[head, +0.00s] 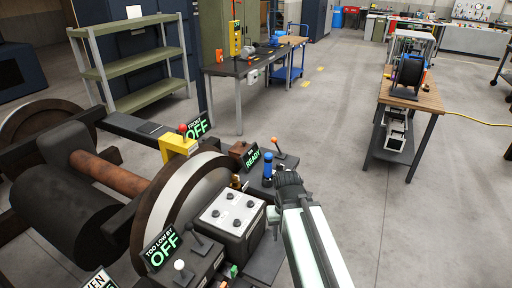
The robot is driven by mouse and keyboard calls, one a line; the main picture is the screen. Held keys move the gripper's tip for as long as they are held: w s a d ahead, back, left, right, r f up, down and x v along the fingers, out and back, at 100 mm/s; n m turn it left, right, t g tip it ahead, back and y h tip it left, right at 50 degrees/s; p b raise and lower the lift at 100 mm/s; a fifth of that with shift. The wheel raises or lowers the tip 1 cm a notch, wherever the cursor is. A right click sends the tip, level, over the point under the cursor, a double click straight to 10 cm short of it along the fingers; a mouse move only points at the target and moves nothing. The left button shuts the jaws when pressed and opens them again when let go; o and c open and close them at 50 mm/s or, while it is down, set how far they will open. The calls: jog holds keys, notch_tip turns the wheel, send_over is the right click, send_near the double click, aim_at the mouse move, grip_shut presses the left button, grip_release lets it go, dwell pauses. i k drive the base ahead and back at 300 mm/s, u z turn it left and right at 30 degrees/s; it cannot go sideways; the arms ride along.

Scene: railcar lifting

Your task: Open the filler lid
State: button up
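I cannot make out for sure which part is the filler lid. A grey-white box with several dark round studs on top (232,212) sits beside the wheel at the lower middle. A small brown box (241,150) with a READY sign (252,157) stands behind it. A small blue upright piece (267,168) stands to the right of the sign. My gripper (287,180), dark at the end of my pale arm, is just right of the blue piece. Its fingers do not show clearly, and I cannot tell whether it touches anything.
A large wheel (160,225) and axle (115,178) fill the lower left. A yellow block with a red knob (178,146) and a control box with levers (190,265) stand near the wheel. A wooden-topped bench (425,97) is at right. The floor between is clear.

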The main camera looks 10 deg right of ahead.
aim_at(238, 148)
jog(key=u, duration=0.15)
jog(key=i, duration=1.4)
jog(key=z, duration=0.05)
